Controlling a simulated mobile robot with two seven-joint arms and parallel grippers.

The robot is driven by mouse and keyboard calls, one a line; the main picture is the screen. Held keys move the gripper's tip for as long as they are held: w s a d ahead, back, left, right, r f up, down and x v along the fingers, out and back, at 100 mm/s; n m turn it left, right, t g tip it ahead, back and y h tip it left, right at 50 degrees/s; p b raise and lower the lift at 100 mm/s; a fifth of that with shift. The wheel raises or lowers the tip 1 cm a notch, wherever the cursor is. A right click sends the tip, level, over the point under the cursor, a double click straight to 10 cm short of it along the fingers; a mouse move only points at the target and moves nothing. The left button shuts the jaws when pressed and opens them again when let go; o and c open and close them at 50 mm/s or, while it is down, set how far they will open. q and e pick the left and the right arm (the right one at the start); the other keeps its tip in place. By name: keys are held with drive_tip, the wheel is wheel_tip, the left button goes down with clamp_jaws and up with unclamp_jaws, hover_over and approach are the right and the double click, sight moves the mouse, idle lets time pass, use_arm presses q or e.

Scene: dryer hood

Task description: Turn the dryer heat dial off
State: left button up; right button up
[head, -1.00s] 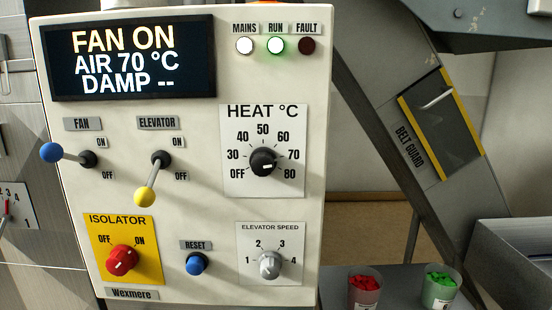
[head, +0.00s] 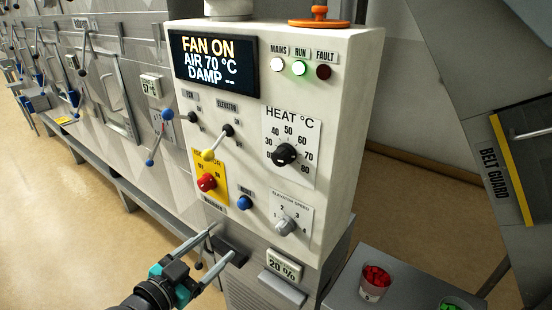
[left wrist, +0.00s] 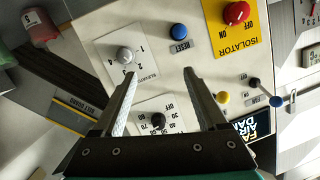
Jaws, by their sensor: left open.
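The heat dial (head: 284,154) is a round black knob with a white mark, on a white scale card running from OFF to 80. I cannot tell its exact setting. The display (head: 214,66) reads FAN ON, AIR 70 °C. My left gripper (head: 221,241) is open and empty, below and left of the dial, in front of the cabinet's lower part. In the left wrist view the heat dial (left wrist: 158,121) appears between the two spread fingers, apart from them and beyond. My right gripper is not in view.
Nearby on the panel are the elevator speed knob (head: 286,226), blue reset button (head: 244,202), red isolator knob (head: 206,182) and yellow-tipped elevator lever (head: 209,154). A cup of red pieces (head: 374,283) stands at the lower right. The floor at left is open.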

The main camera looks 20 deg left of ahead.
use_arm(q)
drive_tip(key=s+d+r+m+t+h+p, duration=0.1)
drive_tip(key=d+r+h, duration=0.1)
drive_tip(key=r, duration=0.6)
drive_tip(key=d+r+m+t+h+p, duration=0.1)
drive_tip(key=d+r+m+p, duration=0.15)
drive_tip(key=r, duration=0.45)
drive_tip(key=p, duration=0.2)
approach(277, 161)
drive_tip(key=shift+n, duration=0.45)
drive_tip(key=x, duration=0.8)
drive_tip(key=shift+x, duration=0.8)
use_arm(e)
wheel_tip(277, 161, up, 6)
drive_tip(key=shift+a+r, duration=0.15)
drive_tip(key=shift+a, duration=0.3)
use_arm(q)
drive_tip(key=shift+c, duration=0.3)
clamp_jaws()
